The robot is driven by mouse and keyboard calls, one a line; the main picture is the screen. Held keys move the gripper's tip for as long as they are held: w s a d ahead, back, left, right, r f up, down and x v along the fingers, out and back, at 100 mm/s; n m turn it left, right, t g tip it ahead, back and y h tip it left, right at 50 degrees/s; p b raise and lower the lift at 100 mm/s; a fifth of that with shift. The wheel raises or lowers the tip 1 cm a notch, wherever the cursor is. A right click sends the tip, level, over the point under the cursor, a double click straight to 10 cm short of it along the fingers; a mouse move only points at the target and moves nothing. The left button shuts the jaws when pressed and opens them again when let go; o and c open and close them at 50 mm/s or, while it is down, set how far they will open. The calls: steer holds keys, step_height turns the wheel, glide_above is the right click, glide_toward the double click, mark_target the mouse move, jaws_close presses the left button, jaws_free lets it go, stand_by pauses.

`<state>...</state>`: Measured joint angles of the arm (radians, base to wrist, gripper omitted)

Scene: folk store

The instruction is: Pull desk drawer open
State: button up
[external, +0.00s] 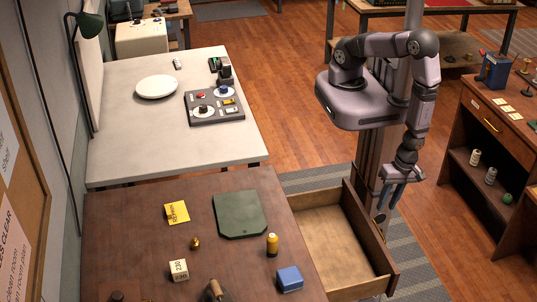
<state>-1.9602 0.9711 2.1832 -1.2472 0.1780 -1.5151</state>
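The desk drawer (335,245) is pulled well out from the right side of the brown desk (140,240). Its wooden inside is empty where I can see it. The outer face of its front panel is mostly turned away, and the handle is hard to make out. My gripper (385,205) points down just beyond the front panel, near its middle. Its two bluish fingers show, but their tips are small, and I cannot tell whether they hold the handle or stand apart from it.
A green mat (240,213), yellow spool (272,245), blue box (289,279) and yellow card (177,212) lie on the desk. A white table (125,130) stands behind. A dark cabinet (490,165) stands to the right, with floor between.

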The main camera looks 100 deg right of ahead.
steer(key=shift+r, duration=1)
steer(key=w+r+m+b, duration=0.2)
steer(key=w+r+m, duration=0.1)
steer(key=w+m, duration=0.55)
steer(key=w+r+m+b, duration=0.1)
steer(key=w+r+m, duration=0.2)
steer(key=w+m, duration=0.6)
steer(key=w+d+r+m+h+b, duration=0.2)
steer(key=w+d+r+m, duration=0.2)
steer(key=w+d+m, duration=0.65)
steer(key=d+r+m+g+y+b, duration=0.1)
steer(key=d+r+m+b, duration=0.1)
steer(key=d+m, duration=0.6)
steer(key=d+r+m+g+y+b, duration=0.1)
steer(key=d+m, duration=0.8)
steer(key=m, duration=0.9)
steer(key=shift+w+r+b, duration=0.35)
steer(key=shift+r+b, duration=0.3)
steer(key=shift+b, duration=0.1)
